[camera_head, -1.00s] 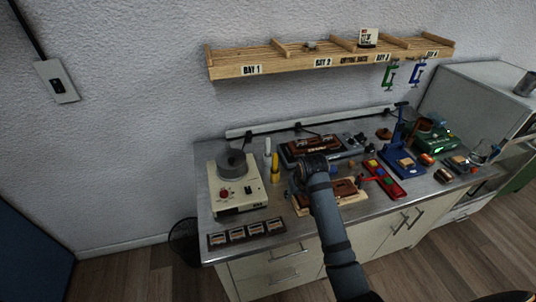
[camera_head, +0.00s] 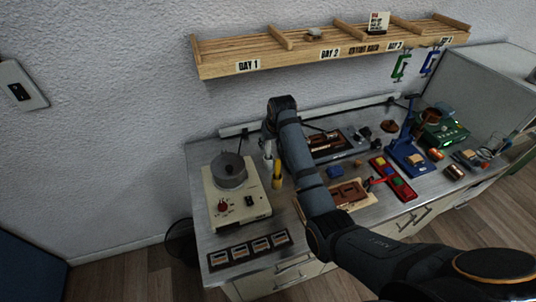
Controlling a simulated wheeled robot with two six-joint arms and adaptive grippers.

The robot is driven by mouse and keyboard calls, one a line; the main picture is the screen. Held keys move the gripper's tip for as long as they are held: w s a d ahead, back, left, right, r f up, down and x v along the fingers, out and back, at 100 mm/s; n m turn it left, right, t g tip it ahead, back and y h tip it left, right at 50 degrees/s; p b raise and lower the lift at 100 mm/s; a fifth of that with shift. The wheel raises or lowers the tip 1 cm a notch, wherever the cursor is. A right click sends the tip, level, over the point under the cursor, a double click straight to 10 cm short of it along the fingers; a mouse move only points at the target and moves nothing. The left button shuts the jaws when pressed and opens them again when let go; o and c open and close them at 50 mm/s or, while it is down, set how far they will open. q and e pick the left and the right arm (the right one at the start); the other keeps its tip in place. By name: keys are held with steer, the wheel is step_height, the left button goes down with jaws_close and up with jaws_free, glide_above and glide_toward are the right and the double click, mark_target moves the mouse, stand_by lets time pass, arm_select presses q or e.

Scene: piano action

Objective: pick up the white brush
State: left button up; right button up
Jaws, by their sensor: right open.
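A slim white upright item, which looks like the white brush (camera_head: 268,150), stands behind a yellow upright item (camera_head: 277,174) on the workbench, just right of the cream machine. My right gripper (camera_head: 268,140) is over the top of the white item, pointing down, and is open. It covers part of the white item, and I cannot tell whether the two touch. My right arm comes in from the lower right across the bench. My left gripper is not in view.
The cream machine (camera_head: 238,207) with a grey round top stands close on the left. A dark strip of small panels (camera_head: 249,250) lies at the front edge. A wooden shelf (camera_head: 285,55) hangs above. Red trays (camera_head: 393,179) and a blue stand (camera_head: 408,157) crowd the right.

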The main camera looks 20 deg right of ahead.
mark_target(269, 147)
steer(key=x, duration=0.2)
steer(key=shift+w+f, duration=0.2)
steer(key=shift+w, duration=0.2)
steer(key=shift+w+d+f+p, duration=0.15)
steer(key=shift+w+f+p, duration=0.3)
steer(key=shift+f+p, duration=0.25)
steer(key=x, duration=0.3)
steer(key=shift+d+f, duration=0.1)
steer(key=shift+w+f, duration=0.15)
steer(key=shift+f, duration=0.1)
steer(key=c, duration=0.5)
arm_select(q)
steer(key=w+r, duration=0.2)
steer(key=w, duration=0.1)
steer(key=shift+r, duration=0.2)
arm_select(e)
jaws_close()
